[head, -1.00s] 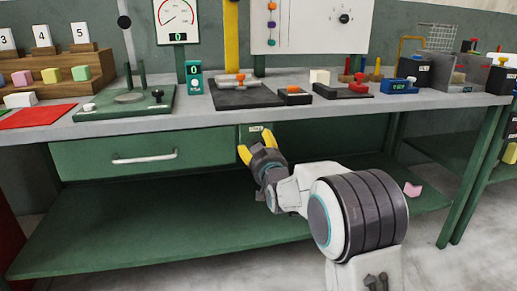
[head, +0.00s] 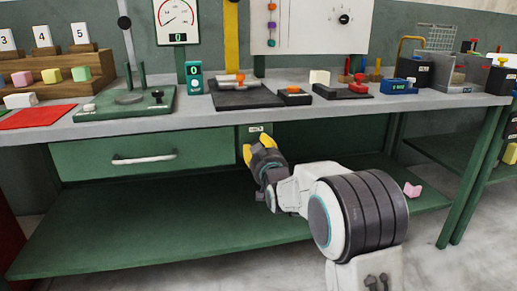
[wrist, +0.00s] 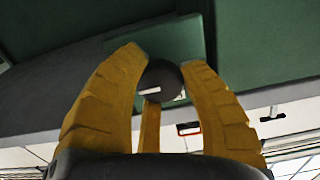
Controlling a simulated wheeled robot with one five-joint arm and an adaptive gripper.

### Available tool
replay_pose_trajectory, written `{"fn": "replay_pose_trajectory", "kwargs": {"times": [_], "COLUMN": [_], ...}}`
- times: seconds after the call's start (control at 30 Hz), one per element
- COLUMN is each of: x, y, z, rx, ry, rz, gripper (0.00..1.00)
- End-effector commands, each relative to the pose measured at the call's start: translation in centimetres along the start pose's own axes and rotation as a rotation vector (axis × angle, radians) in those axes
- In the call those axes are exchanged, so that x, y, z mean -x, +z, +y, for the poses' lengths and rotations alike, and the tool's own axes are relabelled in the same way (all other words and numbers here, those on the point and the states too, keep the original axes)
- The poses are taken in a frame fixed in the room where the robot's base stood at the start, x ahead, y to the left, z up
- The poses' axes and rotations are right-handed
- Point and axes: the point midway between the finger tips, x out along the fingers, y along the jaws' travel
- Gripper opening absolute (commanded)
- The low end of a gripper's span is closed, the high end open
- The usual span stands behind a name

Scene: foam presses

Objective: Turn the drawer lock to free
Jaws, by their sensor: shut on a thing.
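The green drawer (head: 90,158) with its pale bar handle (head: 145,159) is under the bench top and looks closed. The drawer lock is a dark round knob (wrist: 162,77) between my yellow fingers in the wrist view, with a pale mark near its lower edge. In the head view the fingers hide the knob. My gripper (head: 258,148) is shut on it, just right of the drawer and below a small white label (head: 256,129). I cannot tell which setting the knob points to.
The bench top (head: 215,114) above carries several devices, among them a black base with an orange-topped handle (head: 240,80). A green lower shelf (head: 150,225) runs beneath, with a pink block (head: 412,189) at its right. Space in front of the drawer is free.

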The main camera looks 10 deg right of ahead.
Motion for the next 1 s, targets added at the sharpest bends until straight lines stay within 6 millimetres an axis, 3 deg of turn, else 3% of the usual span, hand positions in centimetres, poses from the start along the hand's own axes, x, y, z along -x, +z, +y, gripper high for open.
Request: {"fn": "replay_pose_trajectory", "kwargs": {"times": [0.37, 1.0], "x": [-0.01, -0.01], "y": [0.42, 0.5], "z": [0.02, 0.18], "rx": [0.166, 0.767], "ry": [0.0, -0.002], "rz": [-0.009, -0.013], "gripper": [0.06, 0.06]}}
